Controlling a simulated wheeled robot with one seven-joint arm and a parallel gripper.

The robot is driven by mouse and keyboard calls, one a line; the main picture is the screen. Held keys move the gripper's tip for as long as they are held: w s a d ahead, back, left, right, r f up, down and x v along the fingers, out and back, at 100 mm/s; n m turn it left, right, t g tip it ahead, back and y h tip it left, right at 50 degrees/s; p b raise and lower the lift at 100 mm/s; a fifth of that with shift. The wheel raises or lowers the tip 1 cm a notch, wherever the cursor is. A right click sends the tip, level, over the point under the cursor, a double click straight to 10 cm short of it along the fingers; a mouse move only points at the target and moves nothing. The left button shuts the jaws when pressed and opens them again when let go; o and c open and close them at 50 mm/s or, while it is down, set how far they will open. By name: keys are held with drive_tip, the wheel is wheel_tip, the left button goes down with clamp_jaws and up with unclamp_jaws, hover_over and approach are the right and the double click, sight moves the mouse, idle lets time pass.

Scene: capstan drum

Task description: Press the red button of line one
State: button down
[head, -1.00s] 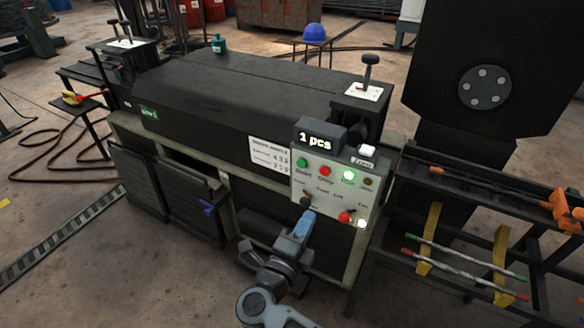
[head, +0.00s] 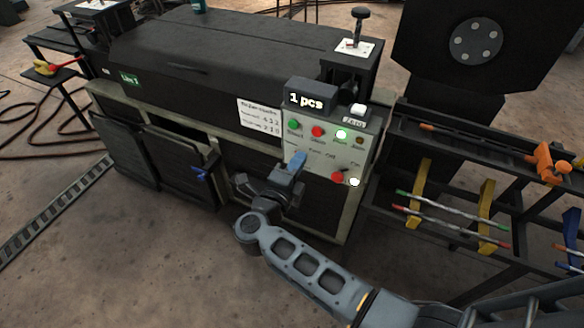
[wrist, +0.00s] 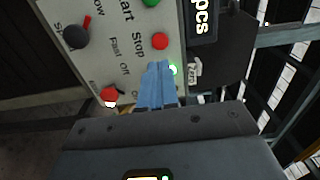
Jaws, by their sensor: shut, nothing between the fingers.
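The control panel (head: 325,155) is on the front right end of the dark machine. Its red button (head: 318,131), labelled Stop, is in the upper row, right of a green button (head: 294,125) labelled Start. In the wrist view the red button (wrist: 160,40) is fully visible just beyond the fingertips. My gripper (head: 298,158) is shut and empty, with blue fingers. It is in front of the panel, below the red button in the head view. In the wrist view the fingertips (wrist: 157,66) show no contact with the button, though their distance from the panel is unclear.
A red knob (head: 337,177) and a white lamp (head: 354,182) are lower right on the panel. A green lamp (head: 341,135) is lit. A counter (head: 311,98) reads "1 pcs". A rod rack (head: 455,225) stands at right. A green Line label (head: 130,79) marks the machine.

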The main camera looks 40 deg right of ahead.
sight(316, 133)
drive_tip(key=p+x, duration=0.1)
drive_tip(key=x, duration=0.7)
drive_tip(key=shift+w+d, duration=0.1)
drive_tip(key=shift+d, duration=0.1)
